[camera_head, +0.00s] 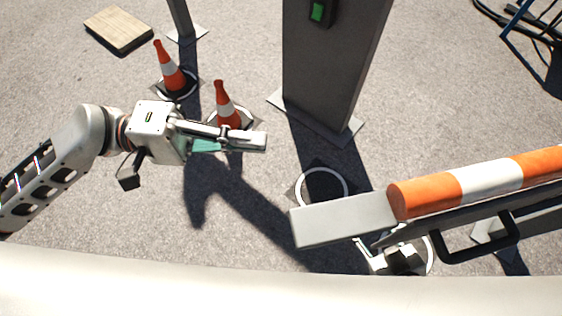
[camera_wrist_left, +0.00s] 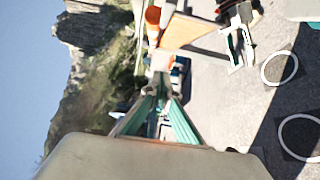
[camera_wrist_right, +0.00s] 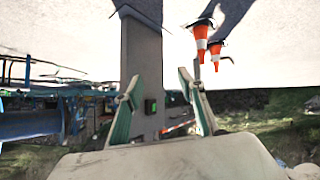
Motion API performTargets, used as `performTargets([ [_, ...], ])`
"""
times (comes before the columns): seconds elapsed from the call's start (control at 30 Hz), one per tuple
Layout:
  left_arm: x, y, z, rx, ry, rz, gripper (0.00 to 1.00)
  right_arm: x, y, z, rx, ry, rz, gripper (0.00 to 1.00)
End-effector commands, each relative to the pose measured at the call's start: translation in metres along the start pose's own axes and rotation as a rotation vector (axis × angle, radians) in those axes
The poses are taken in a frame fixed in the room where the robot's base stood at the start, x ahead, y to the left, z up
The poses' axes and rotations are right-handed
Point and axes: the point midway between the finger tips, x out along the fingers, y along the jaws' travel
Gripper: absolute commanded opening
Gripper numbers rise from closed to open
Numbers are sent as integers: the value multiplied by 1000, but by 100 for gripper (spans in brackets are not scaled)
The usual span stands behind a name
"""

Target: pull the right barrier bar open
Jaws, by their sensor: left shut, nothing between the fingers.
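The right barrier bar (camera_head: 484,178) has orange and white bands, a grey end block (camera_head: 345,220) and a black handle (camera_head: 480,243) on its near side. My left gripper (camera_head: 262,141) is shut and empty, left of the bar's end and apart from it; its fingers meet in the left wrist view (camera_wrist_left: 161,82). My right gripper (camera_head: 366,252) is below the grey end block, left of the handle, and partly hidden by the bar. Its fingers stand apart and empty in the right wrist view (camera_wrist_right: 158,88). It touches no handle that I can see.
A grey post (camera_head: 330,60) with a green button (camera_head: 317,12) stands behind the bar. Two traffic cones (camera_head: 169,68) (camera_head: 226,104) stand left of it. A wooden board (camera_head: 118,30) lies at the back left. Open asphalt lies between the post and the bar.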

Motion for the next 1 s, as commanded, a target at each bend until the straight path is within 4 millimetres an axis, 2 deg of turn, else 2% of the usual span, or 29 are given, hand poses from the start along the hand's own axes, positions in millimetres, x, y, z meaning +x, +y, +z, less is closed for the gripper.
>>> performTargets([
  [0.1,25,5,0,7,-2,4,0,-1,3,-4,-4,5,5,40],
  [0.23,46,4,3,5,-1,1,0,-2,3,2,-5,-6,6,40],
  [0.3,47,2,16,2,-1,-2,0,-2,2,4,-3,-11,6,40],
  [0.5,51,0,34,0,1,-1,0,-4,2,10,1,-23,7,40],
  [1.0,52,0,39,0,1,-1,0,-5,2,11,1,-27,8,40],
])
